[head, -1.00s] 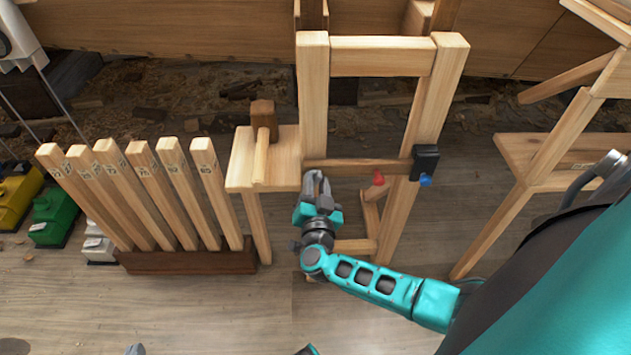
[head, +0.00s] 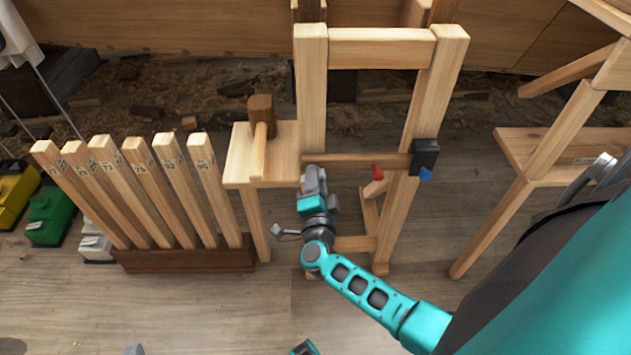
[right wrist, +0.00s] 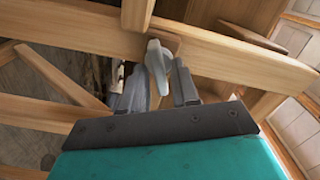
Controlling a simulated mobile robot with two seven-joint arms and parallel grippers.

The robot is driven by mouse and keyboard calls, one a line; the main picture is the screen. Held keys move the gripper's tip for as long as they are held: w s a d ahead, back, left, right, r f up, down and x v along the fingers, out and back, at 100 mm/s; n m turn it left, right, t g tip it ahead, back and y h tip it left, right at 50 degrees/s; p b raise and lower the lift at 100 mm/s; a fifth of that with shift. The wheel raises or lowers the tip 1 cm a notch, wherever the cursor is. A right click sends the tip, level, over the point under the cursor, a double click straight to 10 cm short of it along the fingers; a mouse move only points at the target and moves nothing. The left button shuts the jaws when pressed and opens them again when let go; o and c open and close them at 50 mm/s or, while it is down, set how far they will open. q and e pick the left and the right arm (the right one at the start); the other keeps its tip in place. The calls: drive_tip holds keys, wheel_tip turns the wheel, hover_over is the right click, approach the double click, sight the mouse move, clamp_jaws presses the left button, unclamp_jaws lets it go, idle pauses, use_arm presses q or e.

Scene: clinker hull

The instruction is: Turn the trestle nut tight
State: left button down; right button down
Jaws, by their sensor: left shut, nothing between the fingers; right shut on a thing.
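In the right wrist view, the pale grey wing nut (right wrist: 157,62) sits against the wooden crossbar (right wrist: 225,57), with a small wooden block behind it. My right gripper (right wrist: 159,88) has its grey fingers on either side of the nut and is shut on it. In the head view, my right gripper (head: 314,182) is at the lower left of the trestle (head: 380,48), by its left leg; it hides the nut there. Only a grey tip, apparently of my left gripper (head: 133,350), shows at the bottom edge, shut and away from the trestle.
A mallet (head: 262,125) lies on a small wooden shelf (head: 240,160) left of the trestle. Labelled wooden staves (head: 150,190) stand in a dark base further left. A black clamp (head: 424,156) is on the trestle's right leg. Another trestle (head: 520,200) stands at right. The front floor is mostly clear.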

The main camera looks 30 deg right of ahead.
idle(0.3)
drive_tip(key=c, duration=1.2)
unclamp_jaws()
drive_tip(key=shift+o, duration=0.2)
